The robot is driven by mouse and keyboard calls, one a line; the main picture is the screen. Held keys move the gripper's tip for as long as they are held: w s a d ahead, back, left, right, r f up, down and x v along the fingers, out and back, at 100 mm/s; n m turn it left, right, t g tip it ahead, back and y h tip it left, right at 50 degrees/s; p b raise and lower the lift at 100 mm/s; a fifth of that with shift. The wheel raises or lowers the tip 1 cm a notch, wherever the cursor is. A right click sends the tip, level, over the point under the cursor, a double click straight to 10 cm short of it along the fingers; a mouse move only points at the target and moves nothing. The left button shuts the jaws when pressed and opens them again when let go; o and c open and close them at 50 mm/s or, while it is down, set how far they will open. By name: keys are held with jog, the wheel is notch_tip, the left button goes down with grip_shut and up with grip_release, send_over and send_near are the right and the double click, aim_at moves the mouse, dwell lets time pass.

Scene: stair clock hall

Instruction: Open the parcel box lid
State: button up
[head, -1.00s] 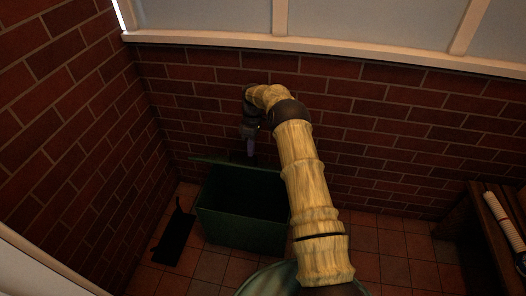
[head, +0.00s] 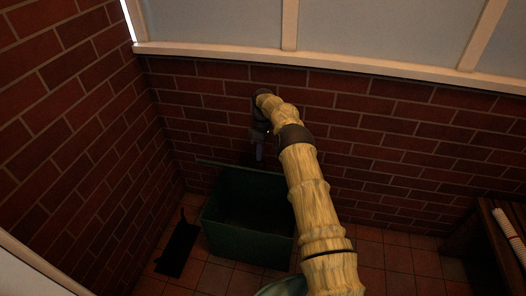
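The parcel box (head: 246,238) is a dark green box on the tiled floor against the brick wall. Its top is open and its dark inside shows. Its lid (head: 222,165) is raised at the back and shows as a thin green edge near the wall. My gripper (head: 259,152) hangs over the back of the box, close to the raised lid, pointing down. Its fingers are small and dark here, so I cannot tell whether they are open or touch the lid.
A dark flat object (head: 178,248) with a thin upright part lies on the floor left of the box. A wooden bench (head: 488,240) with a white ribbed roll (head: 508,236) stands at the right. Brick walls close off the left and back. Floor between box and bench is clear.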

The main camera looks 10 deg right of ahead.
jog(key=o, duration=0.5)
jog(key=shift+w+d+f, duration=0.15)
jog(key=shift+d+f, duration=0.15)
jog(key=shift+f, duration=0.3)
jog(key=shift+w+d+f, duration=0.1)
jog(key=shift+d+f, duration=0.15)
jog(key=shift+f, duration=0.35)
jog(key=shift+r, duration=0.35)
jog(key=shift+s+a+p+v, duration=0.15)
jog(key=shift+p+v, duration=0.2)
jog(key=shift+v, duration=0.9)
jog(key=shift+s+a+p+v, duration=0.15)
jog(key=shift+p+v, duration=0.2)
jog(key=shift+v, duration=0.85)
jog(key=shift+s+a+p+v, duration=0.1)
jog(key=shift+p+v, duration=0.25)
jog(key=shift+v, duration=0.9)
jog(key=shift+r, duration=0.2)
